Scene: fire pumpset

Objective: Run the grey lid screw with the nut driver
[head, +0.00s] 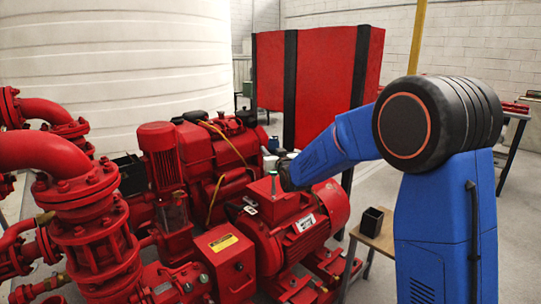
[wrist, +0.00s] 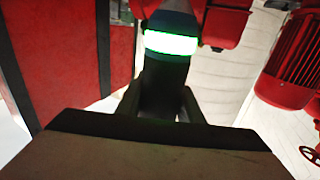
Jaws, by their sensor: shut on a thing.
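My gripper (wrist: 160,108) is shut on the nut driver (wrist: 165,75), a dark tool with a bright green glowing band, in the wrist view. The driver's far end runs up to a red part at the top edge, and its tip is hidden. In the head view my gripper (head: 281,176) is over the red box on top of the red motor, and a thin upright piece of the driver (head: 273,182) shows beside it.
The red motor (head: 310,217) and the red engine (head: 205,155) stand close around the gripper. Red pipes and flanges (head: 85,200) fill the left. A small table with a black open box (head: 372,221) is near my arm. A tall red cabinet (head: 325,80) stands behind.

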